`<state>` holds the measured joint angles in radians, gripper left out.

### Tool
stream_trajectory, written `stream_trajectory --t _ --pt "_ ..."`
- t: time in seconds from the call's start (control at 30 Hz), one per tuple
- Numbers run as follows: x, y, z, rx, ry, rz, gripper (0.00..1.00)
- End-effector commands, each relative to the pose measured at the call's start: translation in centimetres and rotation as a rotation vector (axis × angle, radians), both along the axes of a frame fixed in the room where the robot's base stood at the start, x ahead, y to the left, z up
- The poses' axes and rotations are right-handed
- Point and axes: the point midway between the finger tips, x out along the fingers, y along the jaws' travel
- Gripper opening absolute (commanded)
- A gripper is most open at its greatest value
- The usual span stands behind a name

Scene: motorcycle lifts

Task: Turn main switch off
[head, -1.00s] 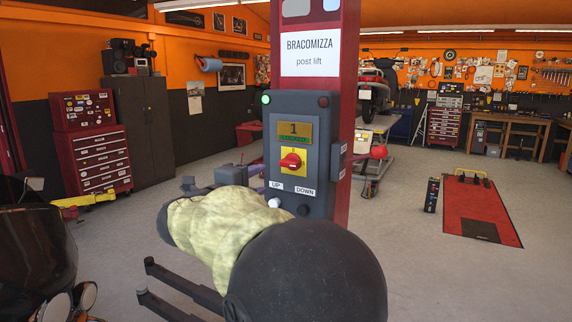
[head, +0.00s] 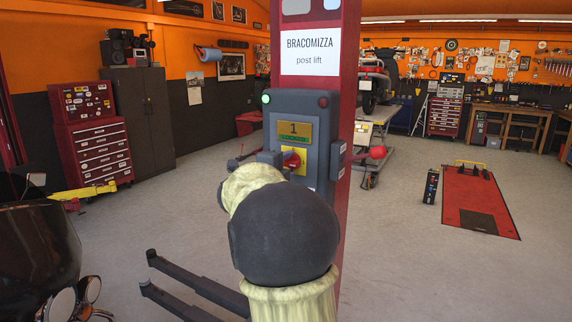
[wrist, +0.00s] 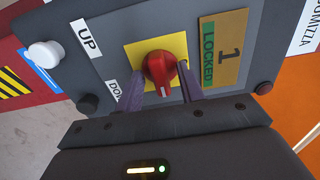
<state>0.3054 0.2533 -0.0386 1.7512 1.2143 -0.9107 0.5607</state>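The main switch is a red rotary knob (wrist: 160,67) on a yellow plate (wrist: 176,42), on the front of a grey control box (head: 325,116). In the head view the red knob (head: 291,160) is partly hidden by my arm. In the wrist view my gripper (wrist: 161,76) is open, with one finger on each side of the knob. Gaps show beside the knob's handle, and contact cannot be made out. The display (wrist: 221,50) reads "1" and "LOCKED". A green light (head: 266,99) glows at the box's top left corner.
The box is on a red post (head: 346,60) labelled "BRACOMIZZA post lift". A white button (wrist: 46,54) marked "UP" and a black button (wrist: 88,105) sit close to the switch. Dark lift arms (head: 185,285) extend low at left. A motorcycle (head: 45,255) stands front left.

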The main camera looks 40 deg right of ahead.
Motion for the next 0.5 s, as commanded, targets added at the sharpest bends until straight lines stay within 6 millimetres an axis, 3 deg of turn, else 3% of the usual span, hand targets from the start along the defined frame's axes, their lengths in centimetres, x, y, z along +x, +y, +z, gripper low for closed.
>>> stream_trajectory --t 0.13,0.3,0.33,0.5 --pt "-0.02 0.01 0.00 0.000 0.000 0.000 0.36" --pt "-0.02 0.03 0.01 0.000 0.000 0.000 0.03" --pt "-0.02 0.03 0.00 0.000 0.000 0.000 0.00" --pt "-0.03 0.04 0.01 -0.001 0.002 0.000 0.00"
